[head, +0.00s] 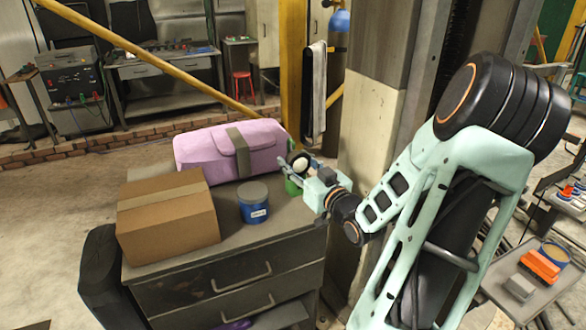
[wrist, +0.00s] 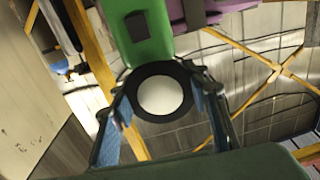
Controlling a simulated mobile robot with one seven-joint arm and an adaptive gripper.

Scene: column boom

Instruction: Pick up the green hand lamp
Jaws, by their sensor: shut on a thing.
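The green hand lamp (wrist: 150,40) fills the top middle of the wrist view, with a black ring and a round white lens facing the camera. My gripper (wrist: 160,108) is shut on it, one finger on each side of the lamp's head. In the head view my gripper (head: 288,168) is over the right end of the grey cabinet. The lamp (head: 293,185) shows there as a small green part below a dark ring, partly hidden by the gripper. I cannot tell whether its base touches the cabinet top.
On the cabinet top (head: 233,228) are a cardboard box (head: 165,217), a blue tin (head: 253,205) close to the lamp and a pink bag (head: 215,152) behind. A pale column (head: 372,125) stands right of the cabinet. A yellow post (head: 292,60) is behind.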

